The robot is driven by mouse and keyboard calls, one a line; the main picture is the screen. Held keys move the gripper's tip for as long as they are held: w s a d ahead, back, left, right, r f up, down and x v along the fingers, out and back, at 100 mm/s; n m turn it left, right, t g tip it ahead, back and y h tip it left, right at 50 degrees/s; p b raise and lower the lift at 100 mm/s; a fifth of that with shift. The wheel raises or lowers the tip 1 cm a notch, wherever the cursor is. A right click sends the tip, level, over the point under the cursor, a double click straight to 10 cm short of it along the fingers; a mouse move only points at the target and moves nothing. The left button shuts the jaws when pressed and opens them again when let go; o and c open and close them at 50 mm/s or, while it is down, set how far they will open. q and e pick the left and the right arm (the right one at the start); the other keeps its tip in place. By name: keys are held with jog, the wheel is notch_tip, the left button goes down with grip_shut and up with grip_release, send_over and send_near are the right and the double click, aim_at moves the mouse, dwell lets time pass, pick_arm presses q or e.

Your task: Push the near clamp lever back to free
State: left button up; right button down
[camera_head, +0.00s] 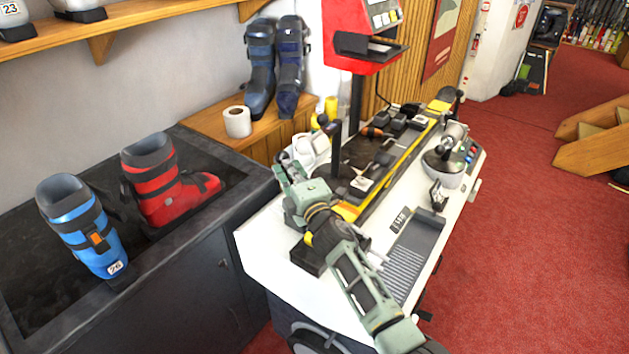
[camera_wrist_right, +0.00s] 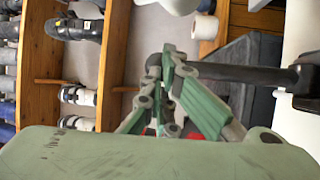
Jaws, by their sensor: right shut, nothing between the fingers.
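The near clamp lever (camera_head: 337,150) is a black bar with a rounded top. It stands about upright at the near end of the bench. In the right wrist view the black lever (camera_wrist_right: 245,73) runs sideways across the picture, with its foot at the right edge. My right gripper (camera_head: 283,168), green and grey, is shut and empty, to the left of the lever in the head view. In the right wrist view its closed fingertips (camera_wrist_right: 168,55) overlap the lever's knob end; I cannot tell whether they touch. My left gripper is not in view.
A yellow-edged ski (camera_head: 405,158) lies along the white bench (camera_head: 275,262). A grey ridged tray (camera_head: 410,255) and a silver domed device (camera_head: 445,165) are at the right. A red machine (camera_head: 350,35) stands behind. Ski boots (camera_head: 160,180) stand on the dark counter at left.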

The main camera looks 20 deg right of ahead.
jog(key=w+a+f+n+g, duration=0.1)
jog(key=w+a+f+g, duration=0.1)
jog(key=w+a, duration=0.3)
jog(key=shift+w+a+f+g+b, duration=0.35)
jog(key=shift+w+f, duration=0.15)
jog(key=shift+w, duration=0.65)
jog(key=shift+w+a+f, duration=0.1)
jog(key=shift+w+f, duration=0.05)
jog(key=shift+w, duration=0.05)
dwell(2.7)
dwell(1.1)
